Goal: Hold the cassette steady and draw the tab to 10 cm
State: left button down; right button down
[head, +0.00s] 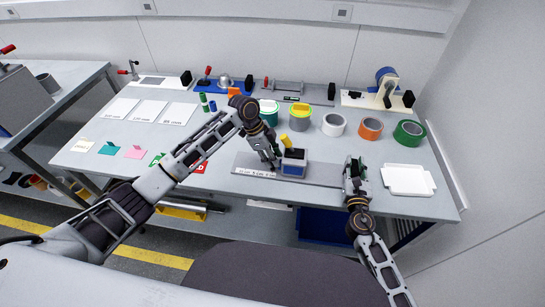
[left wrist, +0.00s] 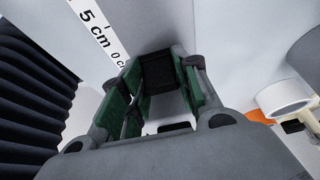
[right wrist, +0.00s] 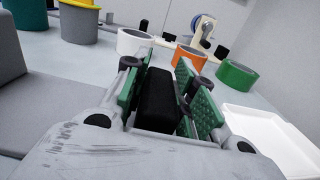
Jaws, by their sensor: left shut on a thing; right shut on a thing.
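The cassette (head: 293,163), a dark blue block with a pale face, sits on a long grey base (head: 322,173). A white scale strip (head: 256,174) runs left from it; the left wrist view shows its 5 cm and 0 cm marks (left wrist: 95,22). My left gripper (head: 274,164) is just left of the cassette, shut on a black block (left wrist: 158,75), apparently the tab, near the 0 cm end. My right gripper (head: 355,165) is at the base's right end, shut on a black upright block (right wrist: 158,98), apparently a grip for holding the cassette. The fingers partly hide both held blocks.
A white tray (head: 408,181) lies right of my right gripper. White (head: 333,125), orange (head: 370,129) and green (head: 409,133) tape rolls stand behind. A yellow-topped item (head: 285,141) rises behind the cassette. Coloured notes (head: 134,153) and white sheets lie left.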

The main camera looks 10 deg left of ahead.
pick_arm(q)
jog(key=shift+a, duration=5.05)
pick_arm(e)
jog(key=shift+f, duration=0.2)
pick_arm(q)
jog(key=c, duration=1.1)
grip_release()
jog(key=shift+o, duration=0.3)
jog(key=v, duration=1.2)
